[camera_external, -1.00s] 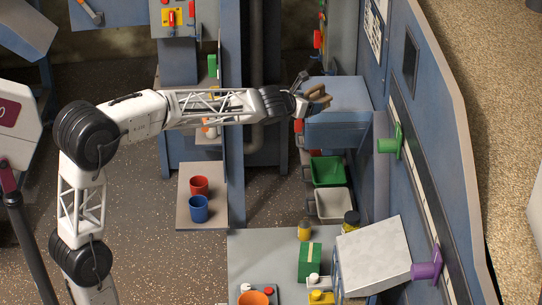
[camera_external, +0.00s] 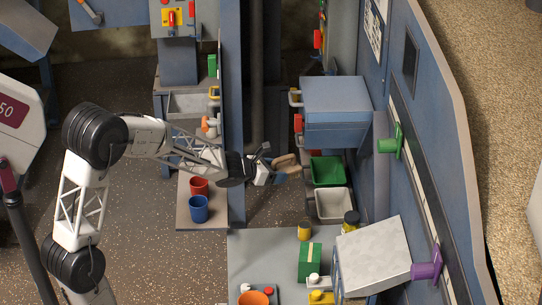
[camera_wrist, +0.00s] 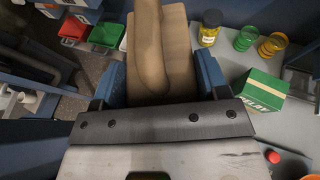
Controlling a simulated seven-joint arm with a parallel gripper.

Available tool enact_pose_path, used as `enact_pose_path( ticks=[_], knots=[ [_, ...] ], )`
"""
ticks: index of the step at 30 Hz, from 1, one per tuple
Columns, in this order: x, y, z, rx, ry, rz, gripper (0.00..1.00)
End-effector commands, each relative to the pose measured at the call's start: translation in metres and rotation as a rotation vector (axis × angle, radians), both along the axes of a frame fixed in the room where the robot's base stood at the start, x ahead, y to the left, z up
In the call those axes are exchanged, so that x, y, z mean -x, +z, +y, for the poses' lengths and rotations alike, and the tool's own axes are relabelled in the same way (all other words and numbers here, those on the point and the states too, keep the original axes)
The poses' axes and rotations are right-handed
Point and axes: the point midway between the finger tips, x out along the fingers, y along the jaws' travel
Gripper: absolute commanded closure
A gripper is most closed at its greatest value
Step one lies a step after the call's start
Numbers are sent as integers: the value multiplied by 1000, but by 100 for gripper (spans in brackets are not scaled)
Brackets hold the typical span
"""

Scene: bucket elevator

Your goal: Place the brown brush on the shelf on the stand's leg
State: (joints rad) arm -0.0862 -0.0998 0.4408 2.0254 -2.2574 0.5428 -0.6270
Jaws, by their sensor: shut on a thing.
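The brown brush (camera_external: 287,161) is held in the air in front of the green bin in the external view. In the wrist view the brush (camera_wrist: 158,50) lies lengthwise between two blue fingers. My gripper (camera_external: 277,170) is shut on it; it also shows in the wrist view (camera_wrist: 162,85). A flat grey-brown shelf (camera_external: 187,216) is at the foot of the blue upright leg (camera_external: 232,90), left of and lower in the picture than my gripper. My forearm crosses above its far part. A red cup (camera_external: 199,187) and a blue cup (camera_external: 198,209) stand on the shelf.
A blue box (camera_external: 336,105) juts from the right wall, above the green bin (camera_external: 328,170) and a white bin (camera_external: 333,204). A grey table (camera_external: 262,255) at the front holds a green box (camera_external: 310,262) and jars.

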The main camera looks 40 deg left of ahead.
Motion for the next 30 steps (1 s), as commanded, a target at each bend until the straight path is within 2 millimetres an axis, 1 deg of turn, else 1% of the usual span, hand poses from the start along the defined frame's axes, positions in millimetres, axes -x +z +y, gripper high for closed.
enact_pose_path(
  ticks=[1, 5, 9, 14, 18, 21, 24, 27, 30],
  knots=[
    [12, -17, 3, 0, -18, 4, 60],
    [43, -56, 7, 2, -72, 4, 60],
    [80, -95, 9, 2, -130, 4, 60],
    [126, -135, 8, 2, -193, 3, 60],
    [170, -167, 6, 1, -243, 3, 60],
    [200, -185, 2, 2, -275, 2, 60],
    [225, -198, -1, 1, -299, 1, 60],
    [246, -208, -4, 0, -318, 1, 60],
    [259, -214, -7, 0, -330, 0, 60]
  ],
)
